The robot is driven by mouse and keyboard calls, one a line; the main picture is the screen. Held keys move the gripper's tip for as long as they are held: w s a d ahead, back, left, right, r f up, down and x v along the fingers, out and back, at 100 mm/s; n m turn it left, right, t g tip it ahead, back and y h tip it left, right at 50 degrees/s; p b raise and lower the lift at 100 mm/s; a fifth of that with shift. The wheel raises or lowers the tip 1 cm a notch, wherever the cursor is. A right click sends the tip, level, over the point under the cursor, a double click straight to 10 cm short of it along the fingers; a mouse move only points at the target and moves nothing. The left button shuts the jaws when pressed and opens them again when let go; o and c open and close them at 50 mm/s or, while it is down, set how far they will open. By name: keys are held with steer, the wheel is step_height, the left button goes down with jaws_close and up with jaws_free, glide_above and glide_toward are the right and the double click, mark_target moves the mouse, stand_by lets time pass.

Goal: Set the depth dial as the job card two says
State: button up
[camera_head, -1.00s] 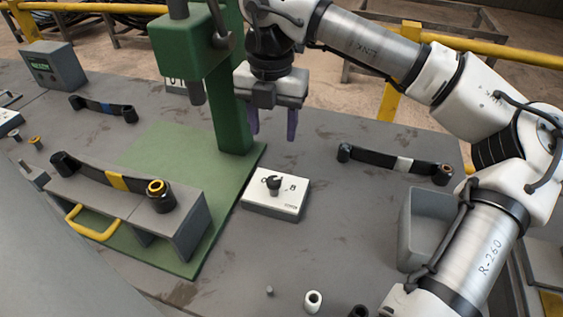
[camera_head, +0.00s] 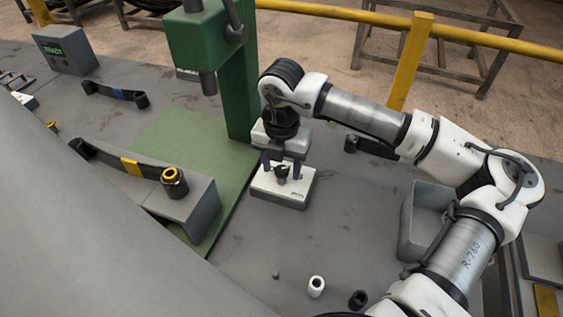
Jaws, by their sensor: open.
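The depth dial is a white box (camera_head: 282,193) with a black knob (camera_head: 282,172) on top, standing on the grey bench just right of the green press base. My gripper (camera_head: 281,170) points down over the box. Its two purple fingers are apart, one on each side of the knob. I cannot tell whether they touch it. The gripper hides the far part of the dial face and its marks. No job card can be made out.
The green press (camera_head: 238,80) stands close behind and left of my gripper. A leaf spring with a yellow band (camera_head: 131,166) lies on a grey fixture at left. A grey bin (camera_head: 412,235) is at right. A white bushing (camera_head: 316,287) stands in front.

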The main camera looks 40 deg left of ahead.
steer(key=c, duration=1)
